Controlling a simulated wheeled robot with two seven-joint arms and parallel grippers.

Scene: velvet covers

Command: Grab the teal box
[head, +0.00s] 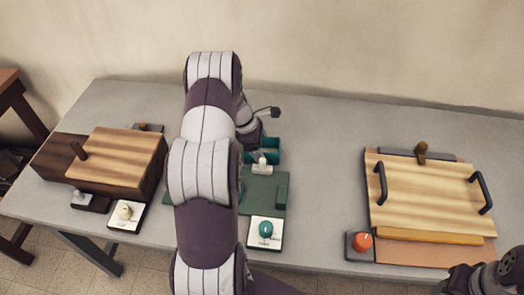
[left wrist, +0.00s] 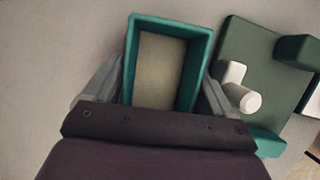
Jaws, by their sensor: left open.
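The teal box (left wrist: 203,55) is an open-topped rectangular tray with a plain beige inside. In the left wrist view it lies between the two fingers of my left gripper (left wrist: 162,78), which is open, with a finger along each long side. I cannot tell whether the fingers touch its walls. In the head view the box (head: 272,144) shows only in part behind my left arm, next to a dark green base (head: 270,190). My left gripper is mostly hidden there by its own arm. My right gripper is not in view; only part of the right arm shows at the lower right.
A white lever (head: 262,165) stands on the green base, close to the box, with a teal dial panel (head: 265,232) in front. A wooden box (head: 125,160) sits on the left. A handled wooden board (head: 425,195) and orange knob (head: 362,242) are on the right. Grey table (head: 325,150) is clear between.

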